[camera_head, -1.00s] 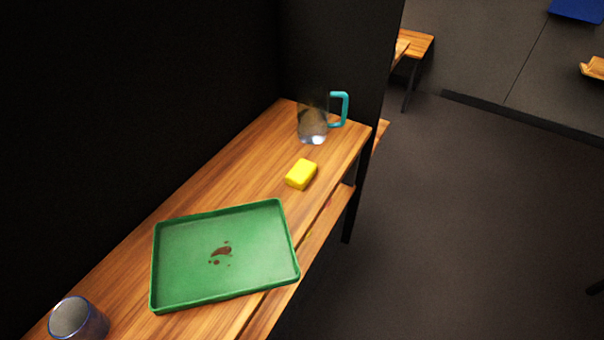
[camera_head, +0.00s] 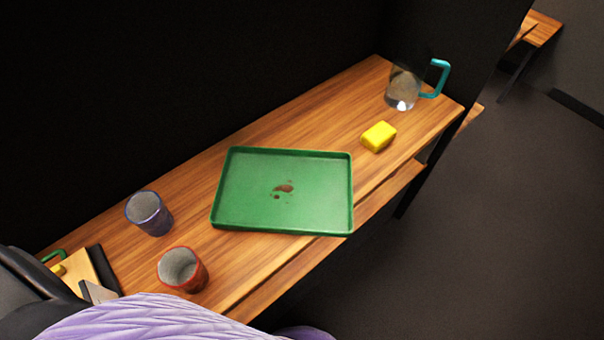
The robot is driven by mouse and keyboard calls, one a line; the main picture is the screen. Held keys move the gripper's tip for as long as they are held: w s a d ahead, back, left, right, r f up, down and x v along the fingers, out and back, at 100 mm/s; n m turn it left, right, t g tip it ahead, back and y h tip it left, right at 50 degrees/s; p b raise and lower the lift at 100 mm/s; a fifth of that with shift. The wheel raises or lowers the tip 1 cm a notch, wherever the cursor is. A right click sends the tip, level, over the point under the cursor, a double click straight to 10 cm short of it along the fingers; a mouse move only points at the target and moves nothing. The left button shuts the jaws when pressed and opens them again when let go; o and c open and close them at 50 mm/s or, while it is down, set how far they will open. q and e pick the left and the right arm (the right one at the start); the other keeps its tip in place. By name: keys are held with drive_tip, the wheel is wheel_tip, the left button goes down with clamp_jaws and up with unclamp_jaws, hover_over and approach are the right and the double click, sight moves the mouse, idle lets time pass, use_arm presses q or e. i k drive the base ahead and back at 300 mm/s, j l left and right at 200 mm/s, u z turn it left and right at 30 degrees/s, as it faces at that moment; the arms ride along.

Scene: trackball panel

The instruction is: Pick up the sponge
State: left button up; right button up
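The yellow sponge (camera_head: 378,136) lies on the wooden shelf top (camera_head: 300,112), to the right of a green tray (camera_head: 232,225) and apart from it. Nothing touches the sponge. The tray has brown stains (camera_head: 284,188) in its middle.
A clear pitcher (camera_head: 402,90) with a teal handle stands behind the sponge. A blue-rimmed cup (camera_head: 149,213) and a red-rimmed cup (camera_head: 182,270) stand left of the tray. A dark wall runs behind the shelf. Open floor (camera_head: 480,230) lies to the right.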

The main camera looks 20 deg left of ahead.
sight(378, 137)
drive_tip(key=i+l+u, duration=0.15)
drive_tip(key=l, duration=0.15)
drive_tip(key=i+l+u, duration=0.1)
drive_tip(key=l, duration=0.2)
drive_tip(key=i+l+u, duration=0.25)
drive_tip(key=l, duration=0.4)
drive_tip(key=i, duration=0.1)
